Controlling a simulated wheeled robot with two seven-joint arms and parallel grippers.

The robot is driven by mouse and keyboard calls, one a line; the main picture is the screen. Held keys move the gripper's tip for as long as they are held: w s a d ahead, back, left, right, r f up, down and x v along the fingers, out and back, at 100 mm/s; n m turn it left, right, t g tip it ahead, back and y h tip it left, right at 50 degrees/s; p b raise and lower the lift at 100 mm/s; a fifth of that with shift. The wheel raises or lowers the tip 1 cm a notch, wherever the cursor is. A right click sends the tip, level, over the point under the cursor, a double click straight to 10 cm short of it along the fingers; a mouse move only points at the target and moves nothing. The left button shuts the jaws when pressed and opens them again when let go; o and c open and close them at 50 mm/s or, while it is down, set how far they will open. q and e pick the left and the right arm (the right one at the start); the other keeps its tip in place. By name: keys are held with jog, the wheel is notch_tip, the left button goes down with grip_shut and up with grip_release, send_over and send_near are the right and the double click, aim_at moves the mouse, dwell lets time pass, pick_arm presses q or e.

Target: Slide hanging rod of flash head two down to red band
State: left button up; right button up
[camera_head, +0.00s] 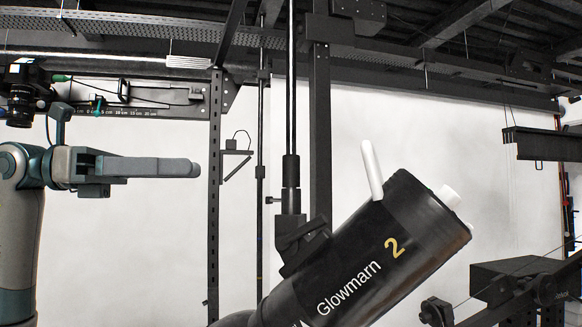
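Flash head two (395,250) is a black cylinder marked "Glowmarn" and a yellow 2, tilted with its upper end to the right. Its hanging rod (290,80) is a dark vertical pole coming down from the ceiling rails. A thicker collar (291,172) sits on its lower part, above the bracket (300,240) on the head. I see no red band. My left gripper (190,168) comes in from the left and points right, level, with a clear gap to the rod. Its fingers overlap from this side, so their opening is hidden. My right gripper is out of view.
A perforated dark upright (215,180) and a thin pole (260,190) stand between my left gripper and the rod. A camera (22,92) hangs at the far left. A scaled rail (140,100) is above the gripper. Dark equipment (515,285) is at lower right.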

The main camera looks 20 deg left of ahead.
aim_at(291, 187)
pick_arm(q)
jog(key=shift+d, duration=0.15)
jog(key=p+x, duration=0.6)
jog(key=x, duration=1)
jog(key=shift+r+p, duration=0.1)
jog(key=shift+p, duration=0.3)
jog(key=shift+w+d, duration=0.3)
jog(key=shift+d, duration=0.2)
grip_shut()
